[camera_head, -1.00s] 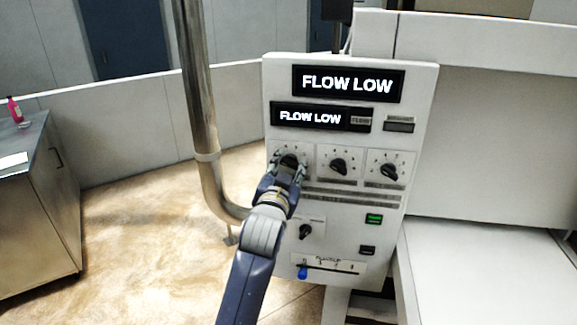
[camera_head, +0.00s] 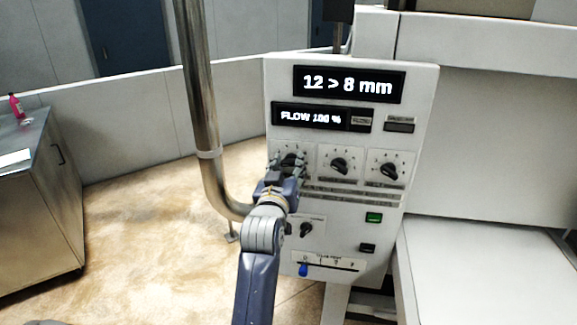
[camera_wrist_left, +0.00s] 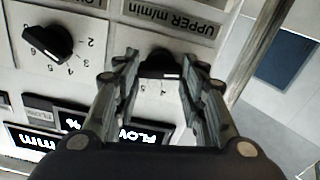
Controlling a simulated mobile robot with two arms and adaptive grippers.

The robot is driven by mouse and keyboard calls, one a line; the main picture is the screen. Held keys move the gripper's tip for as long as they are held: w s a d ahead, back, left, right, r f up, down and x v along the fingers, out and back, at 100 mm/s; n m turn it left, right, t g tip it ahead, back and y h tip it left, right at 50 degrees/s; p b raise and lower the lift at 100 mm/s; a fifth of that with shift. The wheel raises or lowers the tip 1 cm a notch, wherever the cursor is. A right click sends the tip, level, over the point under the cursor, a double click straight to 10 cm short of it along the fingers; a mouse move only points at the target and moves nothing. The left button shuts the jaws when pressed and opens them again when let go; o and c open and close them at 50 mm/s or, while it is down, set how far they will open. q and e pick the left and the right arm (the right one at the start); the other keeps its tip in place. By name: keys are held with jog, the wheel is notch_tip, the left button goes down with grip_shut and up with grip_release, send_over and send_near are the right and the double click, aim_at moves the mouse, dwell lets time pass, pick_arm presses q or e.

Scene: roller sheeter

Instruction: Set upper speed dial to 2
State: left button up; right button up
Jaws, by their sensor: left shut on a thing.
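The upper speed dial (camera_wrist_left: 160,64) is a black knob beside the label "UPPER m/min" (camera_wrist_left: 166,20), which appears upside down in the left wrist view. It is the leftmost of three dials in a row on the white control panel (camera_head: 335,222). My left gripper (camera_head: 288,166) is shut on this knob, with one finger on each side of it, as the left wrist view (camera_wrist_left: 159,80) shows. The fingers hide most of the dial's scale, so I cannot read its setting. My right gripper is not in view.
The middle dial (camera_head: 340,166) and right dial (camera_head: 390,170) sit close to the right. Displays above read "12 > 8 mm" (camera_head: 348,85) and "FLOW 100 %" (camera_head: 310,117). A small knob (camera_head: 306,230) and blue slider (camera_head: 303,270) sit below. A metal pipe (camera_head: 203,110) stands left.

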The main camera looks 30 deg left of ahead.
aim_at(292, 123)
pick_arm(q)
jog(key=o, duration=1.1)
jog(key=shift+c, duration=0.2)
jog(key=shift+r, duration=0.35)
notch_tip(292, 123, up, 9)
jog(key=shift+r, duration=0.1)
